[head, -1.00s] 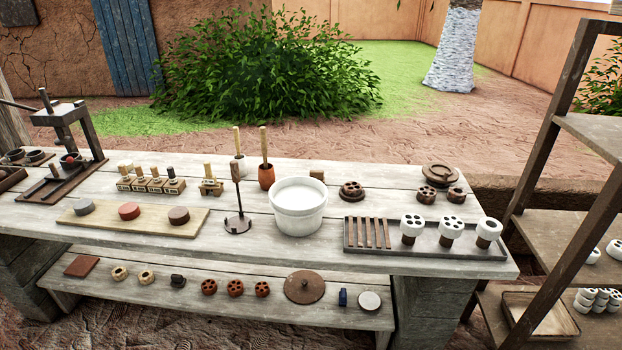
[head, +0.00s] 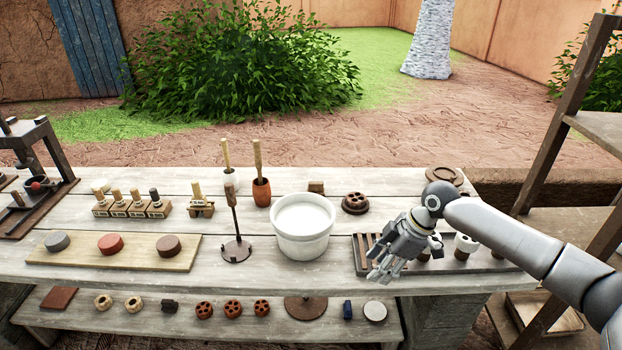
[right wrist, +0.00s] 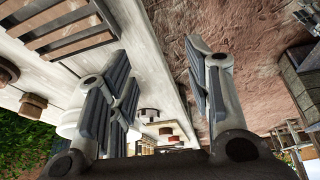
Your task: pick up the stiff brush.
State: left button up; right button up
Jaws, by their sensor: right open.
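I cannot tell for certain which thing is the stiff brush. A small brown block (head: 316,187) at the back of the table, behind the white bucket (head: 302,240), may be it, but it is too small to be sure. My right gripper (head: 384,262) is open and empty above the table's front part, right of the bucket and over the left part of the slatted tray (head: 362,262). In the right wrist view its two fingers (right wrist: 158,68) stand wide apart with nothing between them. My left gripper is not in view.
The lower shelf (head: 80,320) holds several small parts, including a blue block (head: 347,310) and a brown disc (head: 306,307). A wooden rack (head: 560,150) stands at the right.

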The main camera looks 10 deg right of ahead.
aim_at(317, 188)
jog(key=i, duration=1.55)
